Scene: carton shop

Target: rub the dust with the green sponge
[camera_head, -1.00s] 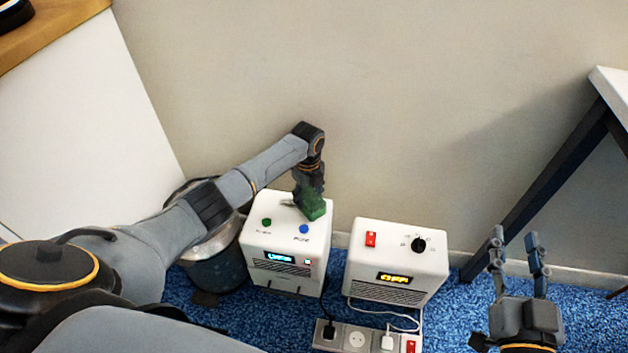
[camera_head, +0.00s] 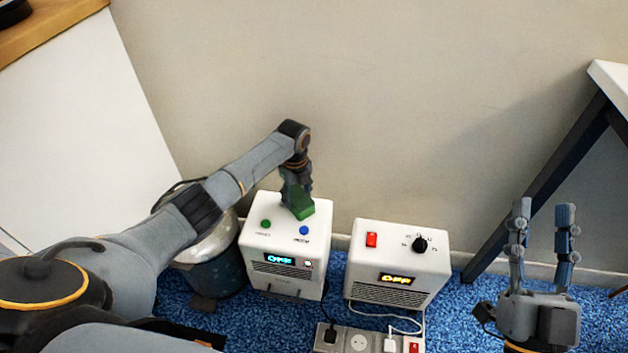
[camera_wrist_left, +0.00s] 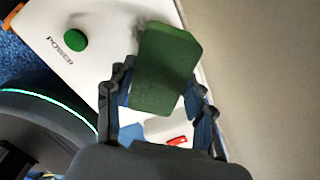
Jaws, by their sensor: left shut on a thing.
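The green sponge (camera_head: 301,209) is held by my left gripper (camera_head: 297,197) at the back of the top face of the left white box (camera_head: 285,247). In the left wrist view the sponge (camera_wrist_left: 165,68) sticks out between the two fingers, tilted, over the white top. I cannot tell whether it presses on the surface.
The box top has a green button (camera_head: 266,223) and a blue button (camera_head: 303,230) near the sponge. A second white box (camera_head: 398,262) with a red switch and black knob stands to the right. A power strip (camera_head: 368,340) lies in front. A metal bin (camera_head: 220,262) stands left.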

